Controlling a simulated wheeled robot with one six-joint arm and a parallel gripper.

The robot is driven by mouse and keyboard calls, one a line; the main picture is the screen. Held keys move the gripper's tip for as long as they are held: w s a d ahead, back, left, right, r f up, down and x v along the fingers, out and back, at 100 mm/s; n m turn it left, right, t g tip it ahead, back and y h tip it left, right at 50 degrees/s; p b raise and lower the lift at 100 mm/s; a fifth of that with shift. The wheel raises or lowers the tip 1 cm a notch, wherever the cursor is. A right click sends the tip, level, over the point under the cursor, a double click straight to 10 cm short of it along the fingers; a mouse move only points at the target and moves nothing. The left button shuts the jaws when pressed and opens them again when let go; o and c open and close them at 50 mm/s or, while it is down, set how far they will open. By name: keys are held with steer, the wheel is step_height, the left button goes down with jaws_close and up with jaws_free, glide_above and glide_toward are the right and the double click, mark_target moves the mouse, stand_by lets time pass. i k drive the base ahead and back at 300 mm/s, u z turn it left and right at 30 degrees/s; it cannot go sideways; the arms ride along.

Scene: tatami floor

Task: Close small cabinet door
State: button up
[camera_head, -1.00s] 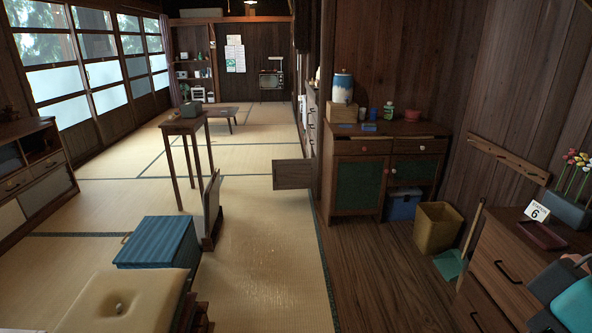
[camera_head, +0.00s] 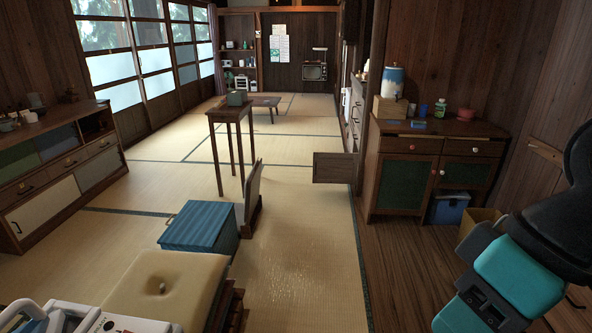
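A small wooden door panel (camera_head: 333,167) stands open beyond the dark pillar, sticking out to the left over the tatami. The cabinet it belongs to is mostly hidden behind the pillar. A nearer wooden cabinet (camera_head: 395,141) on the right has green-panelled doors, which look shut. My teal and black arm shows at the right edge, well nearer to me than the door panel and apart from it. My gripper's fingers are not visible.
A blue box (camera_head: 200,226), a cushioned stool (camera_head: 165,285) and a tall narrow table (camera_head: 231,112) stand left of centre. A bin (camera_head: 478,219) stands by the right cabinet. The tatami strip toward the open panel (camera_head: 305,260) is clear.

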mark_target(327, 168)
steer(key=u, duration=0.05)
steer(key=i, duration=3.8)
steer(key=z, duration=0.1)
